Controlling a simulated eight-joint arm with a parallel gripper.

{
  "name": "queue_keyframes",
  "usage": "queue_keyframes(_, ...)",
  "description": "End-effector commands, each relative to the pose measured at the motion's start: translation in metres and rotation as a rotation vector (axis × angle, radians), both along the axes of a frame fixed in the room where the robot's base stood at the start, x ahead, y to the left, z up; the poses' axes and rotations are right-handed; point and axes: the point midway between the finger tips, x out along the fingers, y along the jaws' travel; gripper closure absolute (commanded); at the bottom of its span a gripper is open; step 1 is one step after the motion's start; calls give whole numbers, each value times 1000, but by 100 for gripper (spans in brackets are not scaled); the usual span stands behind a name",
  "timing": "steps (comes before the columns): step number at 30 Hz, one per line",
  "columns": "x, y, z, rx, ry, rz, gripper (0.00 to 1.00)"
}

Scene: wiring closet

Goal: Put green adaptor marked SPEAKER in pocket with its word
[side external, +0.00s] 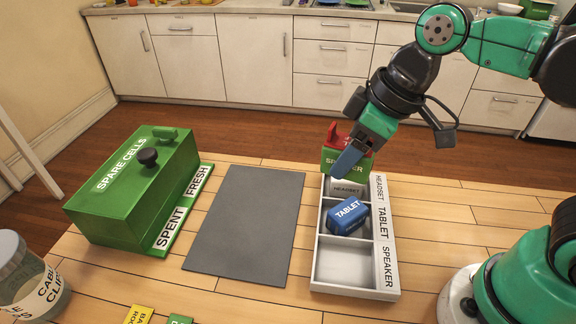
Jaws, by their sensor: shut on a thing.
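My gripper (343,151) is shut on the green adaptor (330,161) marked SPEAKER. It holds the adaptor over the far end of the grey tray (385,294), around the HEADSET pocket. A blue finger crosses the front of the adaptor and hides part of it; a red part shows behind. The tray has three pockets, with the words HEADSET, TABLET and SPEAKER along its right side. The near pocket (343,262), beside SPEAKER, is empty. A blue adaptor (346,216) marked TABLET sits in the middle pocket. A grey adaptor (347,189) marked HEADSET is in the far pocket, partly hidden.
A grey mat (246,222) lies bare left of the tray. A green SPARE CELLS box (130,195) stands farther left, beside a strip reading SPENT and FRESH. A CABLE CLIPS jar (30,283) and yellow and green labels (140,314) are at the near edge.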

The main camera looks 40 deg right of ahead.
Motion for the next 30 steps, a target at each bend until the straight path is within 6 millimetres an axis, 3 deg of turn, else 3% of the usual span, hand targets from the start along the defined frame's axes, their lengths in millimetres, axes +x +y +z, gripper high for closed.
queue_keyframes(3, 34, -22, 11, -1, -1, -178, 100)
queue_keyframes(9, 75, -57, 19, 1, -7, -420, 100)
queue_keyframes(16, 91, -74, 21, 3, -10, -505, 100)
queue_keyframes(23, 76, -58, 22, 6, -11, -228, 100)
queue_keyframes(30, 43, -28, 26, 12, -8, 321, 100)
